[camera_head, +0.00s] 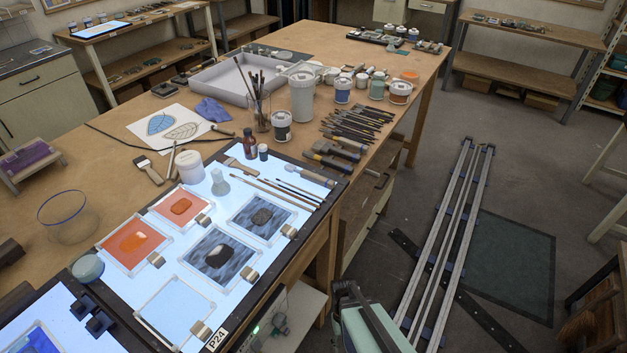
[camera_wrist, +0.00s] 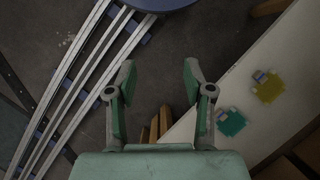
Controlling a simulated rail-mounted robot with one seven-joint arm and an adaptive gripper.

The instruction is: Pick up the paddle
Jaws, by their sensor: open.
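I cannot tell for certain which thing is the paddle. Flat square panes with small metal tabs lie on the lit panel: an orange one (camera_head: 120,255), a smaller orange one (camera_head: 167,217), two grey mottled ones (camera_head: 235,272) (camera_head: 275,230), and a pale clear one (camera_head: 174,309).
Brushes (camera_head: 355,122), jars (camera_head: 302,95), a grey tray (camera_head: 205,82) and a bottle (camera_head: 249,142) crowd the wooden table (camera_head: 105,165). Floor rails (camera_head: 445,240) run right of it. A round blue top (camera_wrist: 160,3) shows at the wrist view's upper edge.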

